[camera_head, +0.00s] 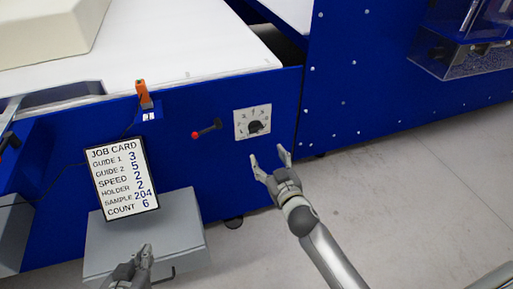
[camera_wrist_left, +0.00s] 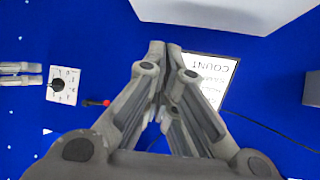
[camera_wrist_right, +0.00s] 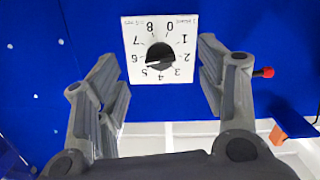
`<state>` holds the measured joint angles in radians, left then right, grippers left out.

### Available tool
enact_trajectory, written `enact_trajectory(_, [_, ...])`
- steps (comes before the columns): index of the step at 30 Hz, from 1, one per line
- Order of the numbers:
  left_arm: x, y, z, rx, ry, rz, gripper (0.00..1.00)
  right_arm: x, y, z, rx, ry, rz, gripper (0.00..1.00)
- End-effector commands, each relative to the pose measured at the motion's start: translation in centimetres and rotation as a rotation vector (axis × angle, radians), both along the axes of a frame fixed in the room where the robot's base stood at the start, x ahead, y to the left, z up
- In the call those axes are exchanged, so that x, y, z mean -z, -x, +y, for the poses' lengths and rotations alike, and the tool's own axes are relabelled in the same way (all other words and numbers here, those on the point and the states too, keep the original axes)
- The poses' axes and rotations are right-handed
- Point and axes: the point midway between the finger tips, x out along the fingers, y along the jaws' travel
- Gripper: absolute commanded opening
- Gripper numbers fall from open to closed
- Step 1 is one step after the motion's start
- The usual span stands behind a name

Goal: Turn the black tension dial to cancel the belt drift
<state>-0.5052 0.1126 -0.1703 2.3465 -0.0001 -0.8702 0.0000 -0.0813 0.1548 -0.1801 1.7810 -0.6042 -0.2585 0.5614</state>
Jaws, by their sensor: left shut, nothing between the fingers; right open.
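The black tension dial (camera_head: 255,127) sits on a white numbered plate (camera_head: 241,115) on the blue machine side. It also shows in the right wrist view (camera_wrist_right: 160,56), where a pale mark on it points left, roughly towards 5 or 6; I cannot read it exactly. My right gripper (camera_head: 267,154) is open and empty, below the dial and apart from it in the head view. In its wrist view the fingers (camera_wrist_right: 160,80) stand either side of the plate. My left gripper (camera_head: 147,250) is shut and empty, low in front of the grey box; the dial also shows in its wrist view (camera_wrist_left: 58,86).
A red-tipped lever (camera_head: 207,129) sticks out left of the dial. A job card (camera_head: 123,178) stands at a grey box (camera_head: 180,222). An orange part (camera_head: 143,93) stands by the white belt surface (camera_head: 200,65). The floor (camera_head: 400,190) at right is clear.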

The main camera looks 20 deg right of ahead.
Motion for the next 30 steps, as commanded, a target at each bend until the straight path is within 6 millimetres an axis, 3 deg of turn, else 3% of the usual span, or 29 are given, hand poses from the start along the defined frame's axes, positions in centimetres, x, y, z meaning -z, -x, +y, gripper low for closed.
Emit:
enact_trajectory(6, [-1.7, 0.4, 0.0, 0.001, 0.012, -0.058, 0.00, -2.2, -0.4, 0.1, 0.000, -0.008, -0.088, 0.64])
enact_trajectory(10, [-2.5, 0.0, -0.2, 0.003, 0.021, -0.094, 0.00, -2.5, -1.3, 0.2, -0.001, -0.008, -0.095, 0.64])
enact_trajectory(14, [-3.6, -0.9, -0.6, 0.009, 0.037, -0.165, 0.00, -2.5, -3.3, 0.2, -0.001, -0.006, -0.095, 0.64])
enact_trajectory(24, [-8.6, -3.1, -1.9, 0.026, 0.106, -0.444, 0.00, -2.4, -9.0, 0.4, 0.000, -0.007, -0.092, 0.64])
enact_trajectory(30, [-10.5, -3.5, -2.2, 0.032, 0.130, -0.540, 0.00, -2.4, -10.7, 0.5, -0.001, -0.007, -0.091, 0.64])
